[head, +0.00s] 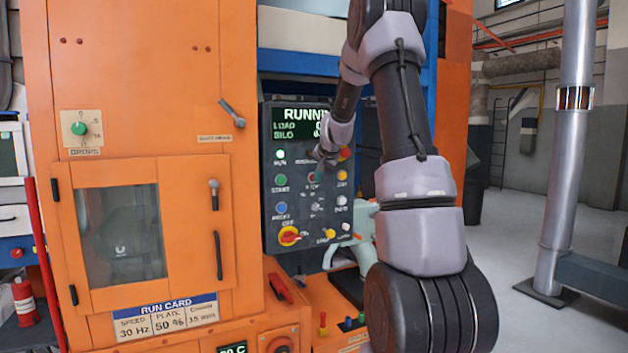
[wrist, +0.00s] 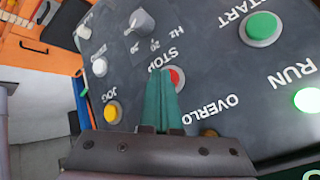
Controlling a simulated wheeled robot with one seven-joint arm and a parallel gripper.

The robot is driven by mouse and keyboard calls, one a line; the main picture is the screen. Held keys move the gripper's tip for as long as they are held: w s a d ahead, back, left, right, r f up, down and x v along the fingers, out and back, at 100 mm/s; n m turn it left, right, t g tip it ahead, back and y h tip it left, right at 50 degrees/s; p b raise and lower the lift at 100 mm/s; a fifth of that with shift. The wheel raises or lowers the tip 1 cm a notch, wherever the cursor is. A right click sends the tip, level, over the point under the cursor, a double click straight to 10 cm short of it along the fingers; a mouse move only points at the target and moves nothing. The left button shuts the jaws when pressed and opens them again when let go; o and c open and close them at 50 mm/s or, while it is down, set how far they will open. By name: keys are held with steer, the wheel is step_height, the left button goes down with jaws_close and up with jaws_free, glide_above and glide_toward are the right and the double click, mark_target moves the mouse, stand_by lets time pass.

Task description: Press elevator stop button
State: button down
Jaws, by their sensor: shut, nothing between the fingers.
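The dark control panel (head: 292,205) hangs beside the orange machine in the head view, with its display reading "RUNNING". In the wrist view, the red stop button (wrist: 179,79) sits under the label "STOP" and is partly covered by my fingers. My gripper (wrist: 162,72) is shut and empty, its teal fingertips over the button's left side in the picture. I cannot tell whether they touch it. In the head view, my gripper (head: 321,160) is in front of the panel's upper right part.
Near the stop button are the green start button (wrist: 262,27), a lit green run lamp (wrist: 307,100), the yellow jog button (wrist: 112,112) and a grey knob (wrist: 142,22). Open floor lies right.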

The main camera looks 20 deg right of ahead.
steer(key=shift+s, duration=0.7)
steer(key=shift+s+d, duration=0.1)
steer(key=shift+s, duration=2.4)
